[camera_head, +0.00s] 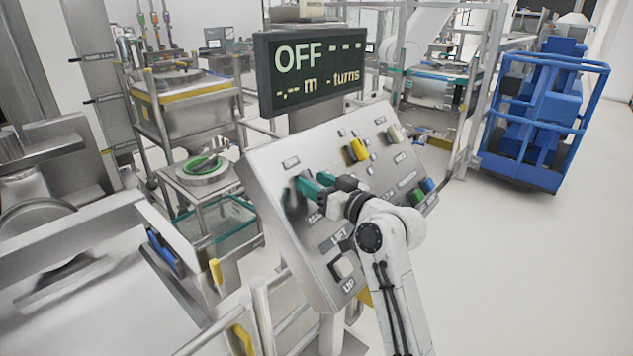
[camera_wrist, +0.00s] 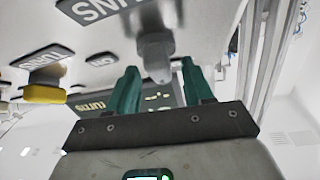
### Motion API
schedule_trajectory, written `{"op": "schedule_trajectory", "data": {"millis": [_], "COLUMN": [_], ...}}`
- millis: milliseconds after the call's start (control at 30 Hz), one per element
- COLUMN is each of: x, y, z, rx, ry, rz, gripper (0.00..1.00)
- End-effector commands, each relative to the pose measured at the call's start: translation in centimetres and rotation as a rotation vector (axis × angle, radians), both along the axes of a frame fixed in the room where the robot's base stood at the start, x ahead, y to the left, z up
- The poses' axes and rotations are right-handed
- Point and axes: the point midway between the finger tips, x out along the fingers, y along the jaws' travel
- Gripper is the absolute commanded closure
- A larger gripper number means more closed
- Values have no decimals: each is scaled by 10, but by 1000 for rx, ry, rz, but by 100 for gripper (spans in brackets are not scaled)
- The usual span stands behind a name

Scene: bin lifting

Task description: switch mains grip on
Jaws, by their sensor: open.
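The sloped grey control panel (camera_head: 275,220) stands in the middle of the head view. Near its upper left is a dark grey grip (camera_head: 296,196), mostly behind my gripper; I take it as the mains grip, though its label is too small to read. My gripper (camera_head: 316,184) is open, its green fingers pointing left at this grip. The display (camera_head: 310,72) above the panel reads OFF.
A yellow grip (camera_head: 357,150) and a pale grip (camera_head: 394,134) sit farther right on the panel. A white rocker marked LIFT and UP (camera_head: 343,266) is below. Green (camera_head: 416,197) and blue (camera_head: 427,186) buttons are at lower right.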

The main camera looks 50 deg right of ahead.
Motion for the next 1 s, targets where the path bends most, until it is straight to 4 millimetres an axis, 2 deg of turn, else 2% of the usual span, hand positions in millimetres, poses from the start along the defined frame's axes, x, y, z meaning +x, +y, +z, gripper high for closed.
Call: {"op": "schedule_trajectory", "data": {"millis": [267, 767, 1000], "x": [1, 1, 1], "y": [0, 0, 0], "z": [-1, -1, 0], "rx": [0, 0, 2], "ry": [1, 1, 1], "rz": [0, 0, -1], "gripper": [50, 98, 100]}}
